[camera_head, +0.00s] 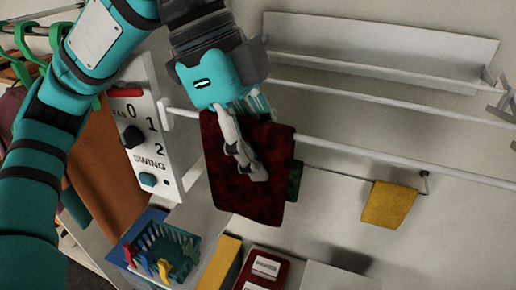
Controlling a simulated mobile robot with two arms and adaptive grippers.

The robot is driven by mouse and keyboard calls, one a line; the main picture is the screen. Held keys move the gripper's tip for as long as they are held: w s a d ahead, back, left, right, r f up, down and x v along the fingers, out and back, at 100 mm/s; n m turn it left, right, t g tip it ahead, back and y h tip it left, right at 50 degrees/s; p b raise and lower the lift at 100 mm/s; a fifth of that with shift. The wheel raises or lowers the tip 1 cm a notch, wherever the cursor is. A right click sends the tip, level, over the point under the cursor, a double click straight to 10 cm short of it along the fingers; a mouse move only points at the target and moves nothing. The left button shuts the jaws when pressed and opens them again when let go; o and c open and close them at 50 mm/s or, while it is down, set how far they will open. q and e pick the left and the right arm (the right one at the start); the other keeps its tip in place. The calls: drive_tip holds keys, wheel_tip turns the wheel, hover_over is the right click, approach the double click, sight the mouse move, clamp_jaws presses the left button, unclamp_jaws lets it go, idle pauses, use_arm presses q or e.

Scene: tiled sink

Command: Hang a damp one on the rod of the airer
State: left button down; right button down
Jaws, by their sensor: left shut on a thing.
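A dark red cloth (225,180) with darker blotches hangs at the centre of the head view. My left gripper (250,165) is shut on it, with its fingers across the front of the cloth. A white rod (345,146) of the airer runs from the grey panel to the right edge and passes at the height of the cloth's upper part. I cannot tell whether the cloth lies over the rod or in front of it. A yellow cloth (390,205) hangs from a thin rail at the right. A dark green cloth (295,180) is mostly hidden behind the red one. My right gripper is not in view.
A fan control panel (150,120) with a knob stands close left of the cloth. Below are a teal basket (170,248) with coloured pegs and a red box (263,268). A white shelf (380,50) is above right. The rod's right stretch is bare.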

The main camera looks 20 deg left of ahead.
use_arm(q)
drive_tip(key=c, duration=1.2)
unclamp_jaws()
drive_tip(key=shift+r, duration=0.1)
drive_tip(key=v, duration=1.1)
drive_tip(key=shift+a+r, duration=0.15)
drive_tip(key=shift+r, duration=0.25)
